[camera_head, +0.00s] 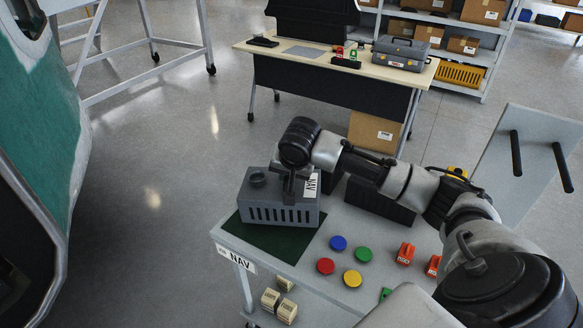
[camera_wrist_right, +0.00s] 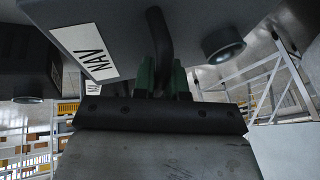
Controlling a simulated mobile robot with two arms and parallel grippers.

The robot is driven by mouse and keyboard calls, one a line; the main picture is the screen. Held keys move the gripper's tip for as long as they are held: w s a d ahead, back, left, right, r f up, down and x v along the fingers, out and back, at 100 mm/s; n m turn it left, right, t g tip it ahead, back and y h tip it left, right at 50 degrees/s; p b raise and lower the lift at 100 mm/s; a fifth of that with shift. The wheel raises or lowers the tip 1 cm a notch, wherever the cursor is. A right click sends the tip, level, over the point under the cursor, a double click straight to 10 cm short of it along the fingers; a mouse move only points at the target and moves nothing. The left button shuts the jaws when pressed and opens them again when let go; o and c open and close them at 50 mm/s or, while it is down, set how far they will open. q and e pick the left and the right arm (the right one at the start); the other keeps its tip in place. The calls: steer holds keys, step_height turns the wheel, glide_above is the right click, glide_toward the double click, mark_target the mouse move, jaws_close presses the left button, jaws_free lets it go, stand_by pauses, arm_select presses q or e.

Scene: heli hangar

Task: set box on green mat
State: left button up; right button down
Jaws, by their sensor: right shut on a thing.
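A grey vented box (camera_head: 278,212) with a white NAV label sits over the dark green mat (camera_head: 262,240) at the left end of the grey cart top. The mat shows in front of the box and along its sides. My right gripper (camera_head: 290,190) is on top of the box and shut on its handle. In the right wrist view the box (camera_wrist_right: 200,35) fills the top, with its dark handle between the green fingertips (camera_wrist_right: 160,80). I cannot tell whether the box's underside fully touches the mat. My left gripper is not in view.
A second dark box (camera_head: 380,203) stands behind on the cart. Blue, red, green and yellow discs (camera_head: 352,278) and orange blocks (camera_head: 405,253) lie to the right of the mat. A desk (camera_head: 330,62) stands behind. Floor is open at left.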

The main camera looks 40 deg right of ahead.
steer(key=shift+f, duration=1.15)
steer(key=c, duration=1.5)
jaws_free()
steer(key=shift+s+f, duration=0.1)
steer(key=shift+f, duration=0.1)
steer(key=o, duration=0.3)
steer(key=shift+o, duration=0.2)
steer(key=shift+r, duration=0.1)
steer(key=v, duration=1.2)
